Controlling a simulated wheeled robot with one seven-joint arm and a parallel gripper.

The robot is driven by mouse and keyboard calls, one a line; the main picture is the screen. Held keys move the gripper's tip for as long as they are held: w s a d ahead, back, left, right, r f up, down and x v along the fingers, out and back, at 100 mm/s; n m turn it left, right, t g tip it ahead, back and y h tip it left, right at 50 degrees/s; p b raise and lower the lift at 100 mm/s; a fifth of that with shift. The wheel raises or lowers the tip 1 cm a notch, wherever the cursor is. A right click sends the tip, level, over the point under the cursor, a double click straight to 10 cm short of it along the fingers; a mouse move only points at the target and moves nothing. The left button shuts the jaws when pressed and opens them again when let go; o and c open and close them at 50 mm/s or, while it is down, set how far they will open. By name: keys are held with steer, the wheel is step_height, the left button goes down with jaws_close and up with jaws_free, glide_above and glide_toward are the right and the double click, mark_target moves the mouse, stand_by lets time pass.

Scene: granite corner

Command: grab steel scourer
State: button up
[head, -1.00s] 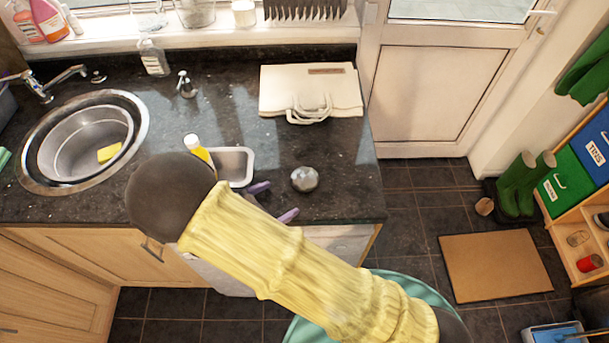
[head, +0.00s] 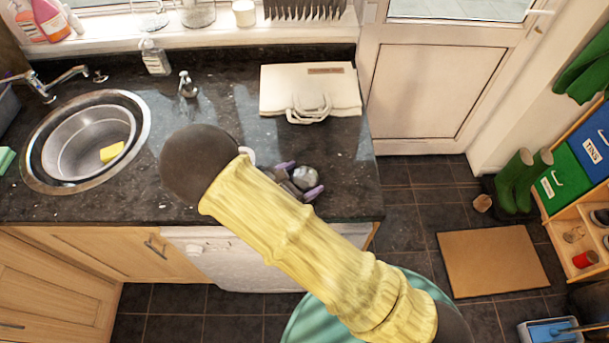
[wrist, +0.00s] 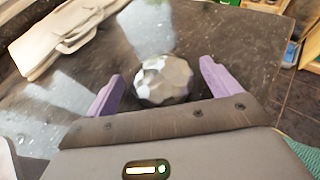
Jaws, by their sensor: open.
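The steel scourer (head: 306,176) is a grey, faceted ball on the dark granite worktop, near its front right part. In the wrist view the scourer (wrist: 163,80) lies between the two purple fingers, with a gap on each side. My gripper (head: 299,180) is open, low over the worktop, its fingers on either side of the scourer. It also shows open in the wrist view (wrist: 158,86).
A cream bag (head: 310,92) lies flat behind the scourer. A round steel sink (head: 52,180) with a yellow sponge (head: 112,152) is at the left. A soap bottle (head: 154,58) stands at the back. The worktop (head: 350,170) ends just right of the scourer.

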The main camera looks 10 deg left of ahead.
mark_target(306, 173)
steer(key=shift+w+d+p, duration=0.3)
steer(key=shift+w+d, duration=0.15)
steer(key=shift+w, duration=0.15)
steer(key=shift+w+d+f, duration=0.1)
steer(key=shift+w+f, duration=0.15)
steer(key=c, duration=1.1)
steer(key=shift+o, duration=0.2)
step_height(306, 173, up, 10)
steer(key=shift+b, duration=0.85)
